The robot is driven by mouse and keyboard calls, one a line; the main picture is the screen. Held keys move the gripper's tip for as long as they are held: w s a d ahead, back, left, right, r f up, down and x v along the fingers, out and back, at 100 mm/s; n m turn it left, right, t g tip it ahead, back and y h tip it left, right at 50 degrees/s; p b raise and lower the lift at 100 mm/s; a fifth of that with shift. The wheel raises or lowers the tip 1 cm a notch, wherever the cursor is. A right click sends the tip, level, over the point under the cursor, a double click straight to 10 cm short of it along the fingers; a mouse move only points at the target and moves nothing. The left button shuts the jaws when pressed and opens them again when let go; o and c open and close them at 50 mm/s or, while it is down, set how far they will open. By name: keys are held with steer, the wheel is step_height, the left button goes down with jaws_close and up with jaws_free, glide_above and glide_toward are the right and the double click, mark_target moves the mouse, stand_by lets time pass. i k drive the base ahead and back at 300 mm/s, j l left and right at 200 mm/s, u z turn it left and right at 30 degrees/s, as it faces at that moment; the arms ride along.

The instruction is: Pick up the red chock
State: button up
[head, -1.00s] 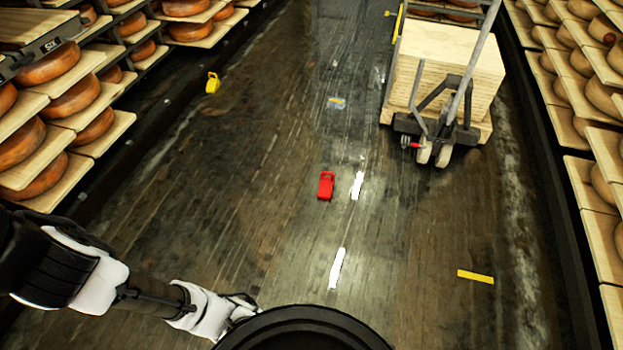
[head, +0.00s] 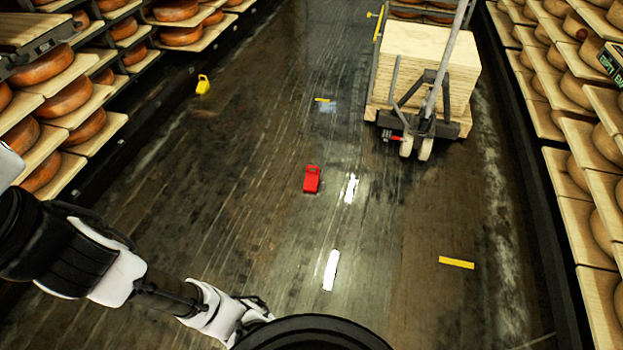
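The red chock (head: 311,180) lies on the wet dark floor near the middle of the head view. It has a handle-like loop at its far end. Nothing touches it. My gripper (head: 262,308) is at the lower middle of the view, nearer to me and to the left of the chock, well apart from it. The gripper is partly hidden behind the round black part of my body, so its fingers do not show clearly.
A pallet jack (head: 425,125) with stacked boards (head: 428,70) stands beyond the chock to the right. A yellow chock (head: 203,84) lies near the left shelves. Cheese shelves line both sides. A yellow strip (head: 456,263) marks the floor at right. The floor around the red chock is clear.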

mark_target(312, 181)
steer(key=i+j+z, duration=0.2)
steer(key=i+j, duration=0.35)
steer(key=i, duration=0.3)
steer(key=i+j+z, duration=0.25)
steer(key=i+j, duration=0.4)
steer(key=i, duration=0.15)
steer(key=i+j, duration=0.2)
steer(key=i, duration=0.35)
steer(key=z, duration=0.05)
